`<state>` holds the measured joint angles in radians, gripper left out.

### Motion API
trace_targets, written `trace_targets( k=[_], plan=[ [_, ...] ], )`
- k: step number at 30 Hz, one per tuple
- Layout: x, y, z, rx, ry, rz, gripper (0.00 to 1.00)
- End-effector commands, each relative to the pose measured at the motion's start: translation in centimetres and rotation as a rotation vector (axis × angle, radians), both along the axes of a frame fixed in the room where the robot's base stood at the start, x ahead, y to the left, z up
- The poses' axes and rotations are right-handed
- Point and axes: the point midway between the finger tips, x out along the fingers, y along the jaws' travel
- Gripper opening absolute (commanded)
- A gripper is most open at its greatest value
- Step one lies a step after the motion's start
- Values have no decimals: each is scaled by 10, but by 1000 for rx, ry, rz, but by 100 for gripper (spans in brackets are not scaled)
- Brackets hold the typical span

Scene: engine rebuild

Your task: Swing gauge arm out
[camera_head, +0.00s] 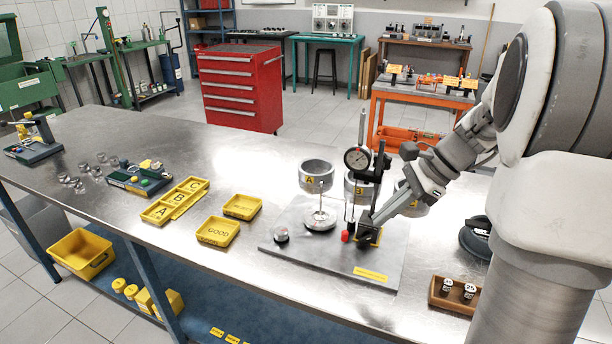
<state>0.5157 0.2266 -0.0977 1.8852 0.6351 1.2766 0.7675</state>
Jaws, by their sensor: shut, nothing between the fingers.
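The dial gauge (357,158) has a dark round face and is held on a dark upright stand above the grey base plate (330,265). Cylinder rings marked A (317,174) and B (358,188) stand behind the plate. A red knob (345,236) shows low beside the stand. A round metal disc with an upright pin (320,218) sits on the plate to the left. My gripper (366,232) is shut and empty, low beside the stand and the red knob. Whether it touches the gauge arm or the knob cannot be told, as the parts overlap.
Yellow trays, one marked GOOD (218,232), lie left of the plate. A wooden block with small weights (454,292) stands at the right front. A dark round object (476,238) lies right of the plate. The steel bench (120,213) is clear at front left.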

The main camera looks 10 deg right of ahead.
Motion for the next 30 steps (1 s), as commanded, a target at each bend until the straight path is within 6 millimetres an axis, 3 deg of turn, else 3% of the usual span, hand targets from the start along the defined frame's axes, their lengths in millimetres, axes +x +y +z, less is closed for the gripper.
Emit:
trace_targets(
  k=[1,6,11,30],
  plan=[
    [9,-13,-14,53,27,-74,0],
    [29,-39,-31,183,77,-236,0],
    [36,-48,-38,231,93,-293,0],
    [63,11,-103,233,95,-294,0]
  ],
)
